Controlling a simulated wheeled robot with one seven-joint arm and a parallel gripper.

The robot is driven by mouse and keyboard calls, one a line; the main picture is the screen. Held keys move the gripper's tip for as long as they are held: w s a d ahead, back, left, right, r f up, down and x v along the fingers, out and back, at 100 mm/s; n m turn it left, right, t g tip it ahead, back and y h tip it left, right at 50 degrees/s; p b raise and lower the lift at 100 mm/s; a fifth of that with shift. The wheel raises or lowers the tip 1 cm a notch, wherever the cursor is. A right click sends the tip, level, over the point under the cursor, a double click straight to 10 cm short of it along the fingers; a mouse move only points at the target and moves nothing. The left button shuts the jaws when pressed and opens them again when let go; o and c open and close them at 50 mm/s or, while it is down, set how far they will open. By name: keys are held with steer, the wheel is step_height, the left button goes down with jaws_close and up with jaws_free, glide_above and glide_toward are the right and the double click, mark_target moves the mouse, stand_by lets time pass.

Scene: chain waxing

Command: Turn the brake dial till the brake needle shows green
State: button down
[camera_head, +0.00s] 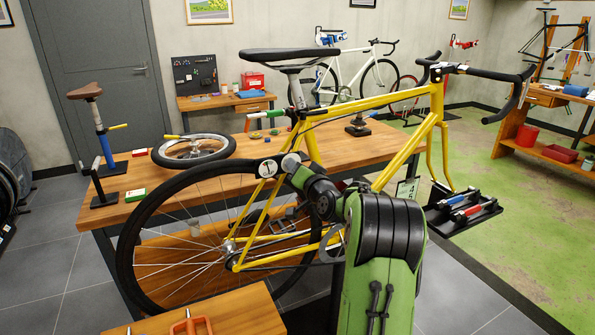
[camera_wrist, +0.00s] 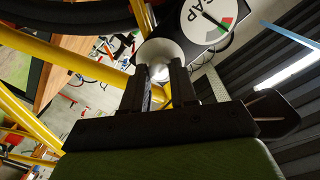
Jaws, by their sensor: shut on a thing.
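The yellow bicycle (camera_head: 340,112) stands in front of the wooden bench, its rear wheel toward me. The brake gauge (camera_head: 266,168) is a small white round face in a dark housing near the seat stays. In the wrist view the gauge (camera_wrist: 197,17) reads GAP, with a dark needle close to a green and red patch; I cannot tell exactly which colour the tip is on. The pale round brake dial (camera_wrist: 160,52) sits beside it. My gripper (camera_wrist: 163,72) is shut on the dial, a finger on each side. In the head view my gripper (camera_head: 297,172) is partly hidden by my arm.
The wooden bench (camera_head: 240,163) behind the bicycle holds a loose wheel (camera_head: 194,149) and a post with a brown saddle (camera_head: 86,91). A tool tray (camera_head: 463,212) stands at right. A wooden surface with an orange-handled thing (camera_head: 190,325) lies at the front.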

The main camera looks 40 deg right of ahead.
steer(key=shift+f, duration=0.2)
steer(key=c, duration=0.9)
jaws_free()
steer(key=shift+r, duration=0.1)
steer(key=shift+s, duration=0.15)
steer(key=b+v, duration=0.1)
steer(key=v, duration=1.4)
steer(key=shift+s+a+b, duration=0.15)
steer(key=shift+s+b, duration=0.1)
steer(key=shift+b, duration=0.05)
